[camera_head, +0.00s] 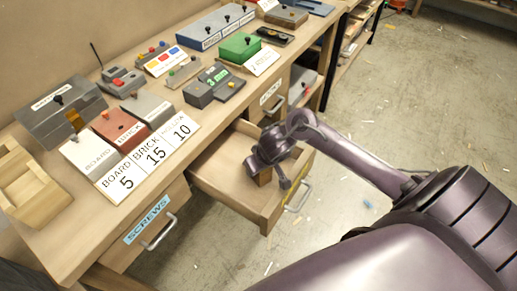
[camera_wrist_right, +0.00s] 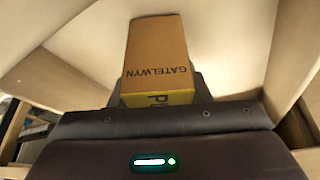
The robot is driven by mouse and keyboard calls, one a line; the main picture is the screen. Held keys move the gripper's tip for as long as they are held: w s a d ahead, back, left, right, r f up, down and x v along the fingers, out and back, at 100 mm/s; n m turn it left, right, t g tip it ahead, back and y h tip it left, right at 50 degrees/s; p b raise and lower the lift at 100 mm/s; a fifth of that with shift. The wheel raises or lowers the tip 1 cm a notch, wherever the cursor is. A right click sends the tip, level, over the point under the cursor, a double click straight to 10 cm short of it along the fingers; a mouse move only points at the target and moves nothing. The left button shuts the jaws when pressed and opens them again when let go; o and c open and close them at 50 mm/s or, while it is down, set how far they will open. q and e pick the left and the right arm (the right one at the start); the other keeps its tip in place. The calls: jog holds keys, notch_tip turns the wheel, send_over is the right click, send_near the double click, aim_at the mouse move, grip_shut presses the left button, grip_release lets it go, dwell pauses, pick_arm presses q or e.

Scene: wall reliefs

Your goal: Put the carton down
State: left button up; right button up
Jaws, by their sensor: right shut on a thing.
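The carton (camera_wrist_right: 158,55) is a brown box with dark "GATELWYN" lettering, upside down in the right wrist view, and a yellow band at its near end. A small part of the carton (camera_head: 264,177) shows below my right gripper (camera_head: 270,170) in the head view. My right gripper is shut on the carton, inside the outline of an open wooden drawer (camera_head: 228,188). I cannot tell whether the carton touches the drawer floor. Pale drawer walls also surround the carton in the wrist view. My left gripper is not in view.
The workbench above the drawer holds price cards (camera_head: 150,157), a red brick-coloured block (camera_head: 120,130), a grey box (camera_head: 60,112), a green box (camera_head: 239,47) and a wooden frame (camera_head: 30,185). A closed drawer labelled "SCREWS" (camera_head: 147,220) is at left.

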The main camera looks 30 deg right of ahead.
jog(key=shift+f, duration=0.3)
jog(key=o, duration=1.1)
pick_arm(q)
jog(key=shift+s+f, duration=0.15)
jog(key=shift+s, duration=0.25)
pick_arm(e)
jog(key=shift+r, duration=0.25)
pick_arm(q)
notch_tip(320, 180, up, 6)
jog(key=p, duration=0.5)
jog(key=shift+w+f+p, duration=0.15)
jog(key=shift+p, duration=0.25)
pick_arm(e)
jog(key=v, duration=1.2)
jog(key=shift+s, duration=0.1)
